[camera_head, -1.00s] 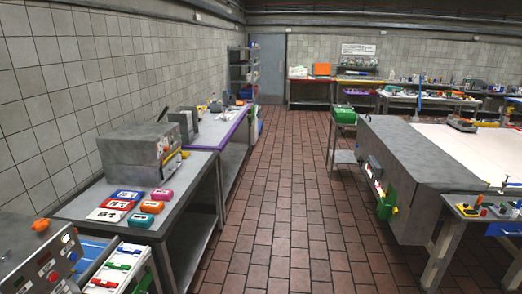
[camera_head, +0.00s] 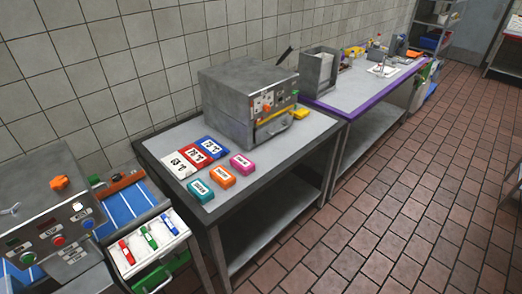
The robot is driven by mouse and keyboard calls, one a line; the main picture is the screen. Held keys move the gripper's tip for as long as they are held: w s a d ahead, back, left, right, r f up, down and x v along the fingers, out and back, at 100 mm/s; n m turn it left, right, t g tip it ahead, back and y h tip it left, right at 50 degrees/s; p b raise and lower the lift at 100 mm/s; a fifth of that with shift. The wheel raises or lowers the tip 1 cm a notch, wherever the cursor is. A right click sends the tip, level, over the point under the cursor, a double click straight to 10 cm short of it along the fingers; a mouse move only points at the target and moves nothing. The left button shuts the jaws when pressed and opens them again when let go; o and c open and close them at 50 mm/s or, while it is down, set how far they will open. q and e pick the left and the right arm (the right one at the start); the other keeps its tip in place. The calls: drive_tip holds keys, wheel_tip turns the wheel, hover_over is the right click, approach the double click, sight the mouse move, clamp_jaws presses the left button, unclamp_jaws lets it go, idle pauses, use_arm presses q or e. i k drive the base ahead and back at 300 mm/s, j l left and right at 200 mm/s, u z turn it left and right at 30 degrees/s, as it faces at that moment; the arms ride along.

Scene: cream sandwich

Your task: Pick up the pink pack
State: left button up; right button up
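The pink pack (camera_head: 242,164) lies on the grey table (camera_head: 310,133) on the left side of the aisle, in front of the grey metal oven-like box (camera_head: 245,95). An orange pack (camera_head: 222,177) and a teal pack (camera_head: 200,190) lie in a row with it, towards the lower left. Behind this row lie a blue card (camera_head: 214,147), a red card (camera_head: 196,153) and a white card (camera_head: 180,165), each with dark print. Neither of my grippers shows in the head view.
A machine with an orange knob (camera_head: 59,183) and a white tray of coloured markers (camera_head: 150,243) stand at the lower left, close to the table. A purple-edged bench (camera_head: 372,86) continues beyond it. The tiled floor (camera_head: 400,200) on the right is clear.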

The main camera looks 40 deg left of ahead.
sight(245, 165)
drive_tip(key=i+u, duration=0.45)
drive_tip(key=i+l+u, duration=0.25)
drive_tip(key=u, duration=0.2)
drive_tip(key=i+l+u, duration=0.3)
drive_tip(key=u, duration=0.15)
drive_tip(key=i+l+u, duration=0.55)
drive_tip(key=l+u, duration=0.25)
drive_tip(key=i+l+u, duration=0.15)
drive_tip(key=u, duration=0.3)
drive_tip(key=l+u, duration=1.25)
